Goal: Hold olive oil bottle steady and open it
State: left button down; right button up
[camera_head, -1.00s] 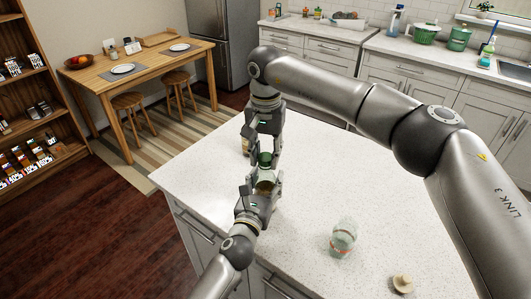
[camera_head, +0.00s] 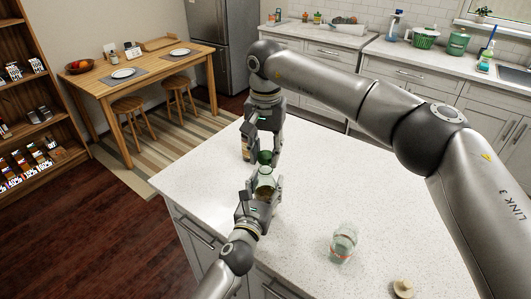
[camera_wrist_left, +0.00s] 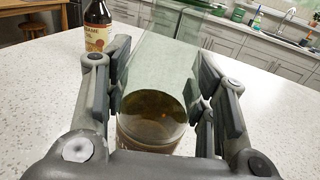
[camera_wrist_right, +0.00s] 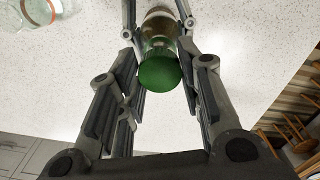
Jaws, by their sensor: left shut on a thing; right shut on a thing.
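The olive oil bottle (camera_head: 265,180) is greenish clear glass with amber oil low inside. My left gripper (camera_head: 263,192) is shut around its body. In the left wrist view the bottle (camera_wrist_left: 152,120) sits between the fingers (camera_wrist_left: 155,100), and its top runs out of frame. My right gripper (camera_head: 265,152) is above it, shut on the green cap (camera_head: 264,157). In the right wrist view the cap (camera_wrist_right: 158,74) is between the fingers (camera_wrist_right: 160,65), with the bottle (camera_wrist_right: 158,22) beyond it. I cannot tell whether cap and neck still touch.
A dark sesame oil bottle (camera_wrist_left: 97,28) stands on the white island counter (camera_head: 310,180) close behind the grippers. A clear jar (camera_head: 343,242) with an orange ring and a small pale lid (camera_head: 402,287) stand at the front right. The counter between is clear.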

aim_at(266, 154)
jog(key=shift+r, duration=2)
pick_arm(q)
jog(key=c, duration=0.5)
grip_release()
jog(key=shift+s, duration=0.1)
jog(key=v, duration=1.1)
jog(key=shift+s+a, duration=0.2)
jog(key=shift+s, duration=0.15)
